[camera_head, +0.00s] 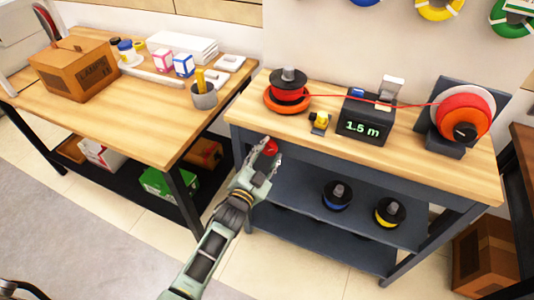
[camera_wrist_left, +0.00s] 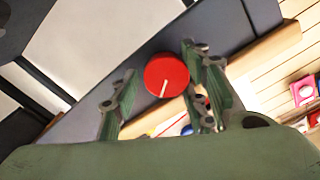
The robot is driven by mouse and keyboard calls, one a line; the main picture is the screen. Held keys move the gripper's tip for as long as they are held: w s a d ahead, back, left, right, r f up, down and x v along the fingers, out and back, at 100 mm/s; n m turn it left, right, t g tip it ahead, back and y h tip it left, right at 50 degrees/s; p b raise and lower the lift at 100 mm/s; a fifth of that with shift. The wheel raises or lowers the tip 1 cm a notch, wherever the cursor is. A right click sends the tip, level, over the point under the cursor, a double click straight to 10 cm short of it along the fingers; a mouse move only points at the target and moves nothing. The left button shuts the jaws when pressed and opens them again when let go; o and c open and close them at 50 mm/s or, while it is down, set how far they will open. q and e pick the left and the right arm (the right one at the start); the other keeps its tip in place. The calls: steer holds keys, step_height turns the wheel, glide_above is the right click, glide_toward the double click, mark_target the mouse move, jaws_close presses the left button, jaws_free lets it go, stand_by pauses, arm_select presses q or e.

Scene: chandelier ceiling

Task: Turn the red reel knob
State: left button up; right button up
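A round red knob (camera_head: 271,147) with a pale pointer line sits on the front edge of the grey-framed workbench, below the wooden top. It shows large in the left wrist view (camera_wrist_left: 166,75). My left gripper (camera_head: 268,152) is at the knob with its fingers spread. In the left wrist view the fingers (camera_wrist_left: 160,62) stand on either side of the knob, with gaps visible; whether they reach around it in depth I cannot tell. On the bench, a red reel (camera_head: 287,94) feeds a red wire through a meter (camera_head: 364,125) reading 1.5 m to a red spool (camera_head: 463,112). My right gripper is not in view.
A small yellow-and-black device (camera_head: 320,122) sits on the bench. Blue (camera_head: 337,196) and yellow (camera_head: 389,212) reels stand on its shelf. A wooden table (camera_head: 130,103) with a cardboard box (camera_head: 76,71) and a pencil cup (camera_head: 204,94) stands at left. Floor in front is clear.

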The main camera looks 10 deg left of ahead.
arm_select(q)
steer(key=shift+o, duration=0.6)
steer(key=shift+a, duration=0.1)
steer(key=v, duration=1.2)
steer(key=shift+f, duration=0.2)
steer(key=s+a+f+n+g+y, duration=0.15)
steer(key=s+f+g, duration=0.45)
steer(key=f, duration=1)
steer(key=s+a+f+n+g+y, duration=0.1)
steer(key=s+a+f+n+g, duration=0.15)
steer(key=s+f, duration=0.95)
steer(key=s+a+f+n+g+y, duration=0.1)
steer(key=s+a+f+g, duration=0.2)
steer(key=s+f, duration=0.6)
steer(key=s+a+f+n+g+y, duration=0.1)
steer(key=s+a+f+g, duration=0.2)
steer(key=s+f, duration=0.6)
steer(key=s+g, duration=0.2)
steer(key=s, duration=0.5)
steer(key=shift+s+n, duration=0.3)
steer(key=shift+s, duration=0.05)
